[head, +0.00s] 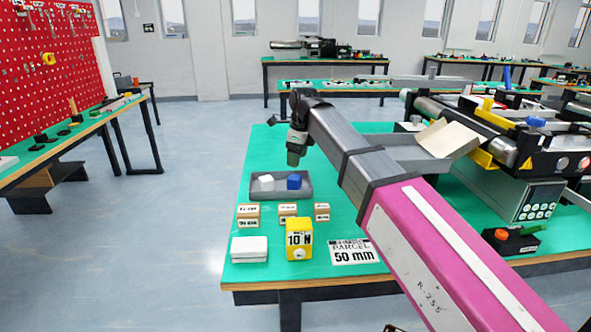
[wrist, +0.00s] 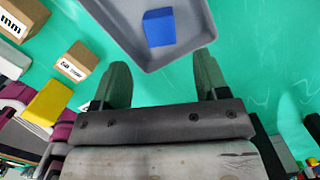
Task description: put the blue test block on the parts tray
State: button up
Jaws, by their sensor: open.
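The blue test block (head: 294,182) sits inside the shallow grey tray (head: 307,193) on the green bench, to the right of a white block (head: 267,182). In the wrist view the blue block (wrist: 158,27) rests on the floor of the tray (wrist: 192,14), apart from my fingers. My gripper (head: 293,158) is above the tray's back side, pointing down. In the wrist view its two fingers (wrist: 162,66) are spread wide with nothing between them. The white block does not show in the wrist view.
Small labelled cartons (head: 248,215), a yellow 10 N block (head: 299,240), a white box (head: 249,249) and a 50 mm parcel card (head: 354,252) lie in front of the tray. A conveyor (head: 480,125) stands at the right. The bench left of the tray is clear.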

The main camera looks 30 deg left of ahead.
jog(key=shift+d+r, duration=0.15)
jog(key=shift+r, duration=0.8)
jog(key=shift+d+r, duration=0.1)
jog(key=shift+r, duration=0.8)
